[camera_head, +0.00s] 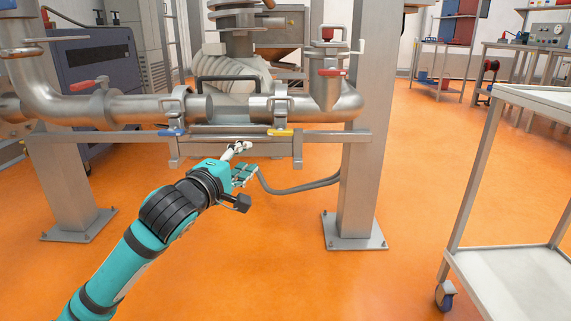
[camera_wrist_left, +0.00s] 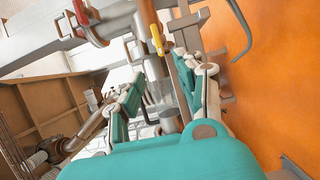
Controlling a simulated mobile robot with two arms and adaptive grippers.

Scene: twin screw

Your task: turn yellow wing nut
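The yellow wing nut (camera_head: 281,132) sits under the clamp (camera_head: 278,106) on the horizontal steel pipe, at the metal rail. It also shows in the left wrist view (camera_wrist_left: 157,40), at the upper middle, beyond the fingers. My left gripper (camera_head: 243,158) is below and to the left of the yellow wing nut, apart from it, pointing up and to the right. Its fingers are spread in the left wrist view (camera_wrist_left: 165,85), with nothing held between them. My right gripper is not in view.
A blue wing nut (camera_head: 172,132) sits under another clamp to the left. The metal rail (camera_head: 225,136) runs just above my left gripper. A steel post (camera_head: 362,170) stands to the right, with a grey hose (camera_head: 300,189) near it. A white cart (camera_head: 520,270) stands further right.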

